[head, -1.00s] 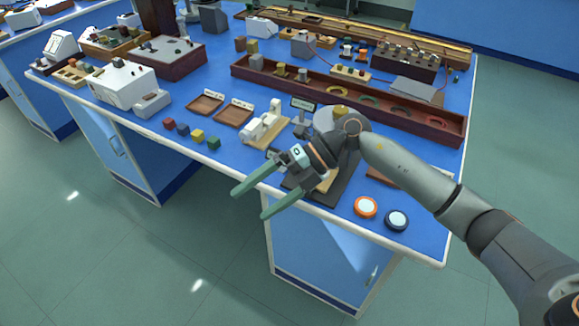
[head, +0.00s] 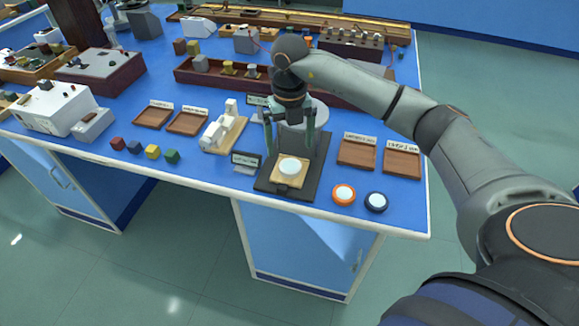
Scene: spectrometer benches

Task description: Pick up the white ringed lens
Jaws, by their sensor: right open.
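The white ringed lens (head: 291,167) appears as a pale round disc on a small wooden pad (head: 280,178) of a dark stand near the bench's front edge. My right gripper (head: 289,148) points down over the stand, just above and behind the lens in the picture. Its green fingers are open, spread to either side, with nothing between them. I cannot tell its exact height above the lens. My left gripper is not in view.
An orange-ringed lens (head: 343,195) and a dark blue-ringed lens (head: 376,202) lie right of the stand. Two wooden trays (head: 402,163) with labels are behind them. A small dark sign (head: 245,161) stands left of the stand. Coloured cubes (head: 152,151) sit further left.

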